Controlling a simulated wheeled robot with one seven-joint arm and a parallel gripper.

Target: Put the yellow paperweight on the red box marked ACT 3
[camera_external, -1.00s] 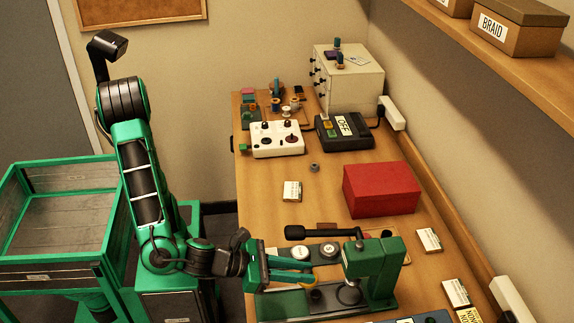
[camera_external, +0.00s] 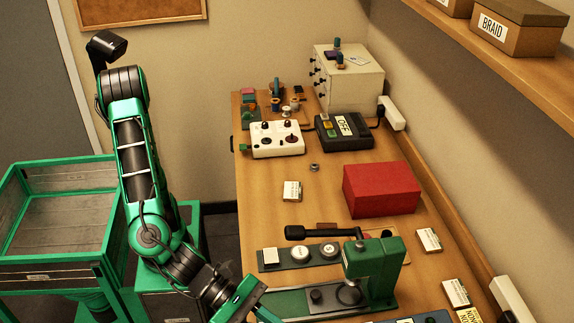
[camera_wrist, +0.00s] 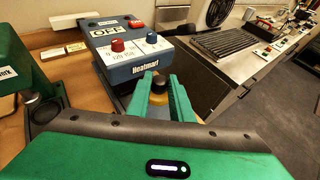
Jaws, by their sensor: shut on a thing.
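A plain red box (camera_external: 381,190) stands on the right half of the table in the external view; no ACT 3 marking can be read from here. My gripper (camera_external: 262,314) is low at the table's near left edge, partly cut off by the bottom of the picture. In the wrist view my gripper (camera_wrist: 158,92) has its green fingers closed around a small yellow piece with a dark top, the yellow paperweight (camera_wrist: 158,96). The paperweight is mostly hidden by the fingers and cannot be made out in the external view.
A green press (camera_external: 375,270) with a black lever stands between my gripper and the red box. In the wrist view a blue-grey Heatmarf unit (camera_wrist: 130,55) marked OFF is just beyond the fingers. Mid-table has clear wood.

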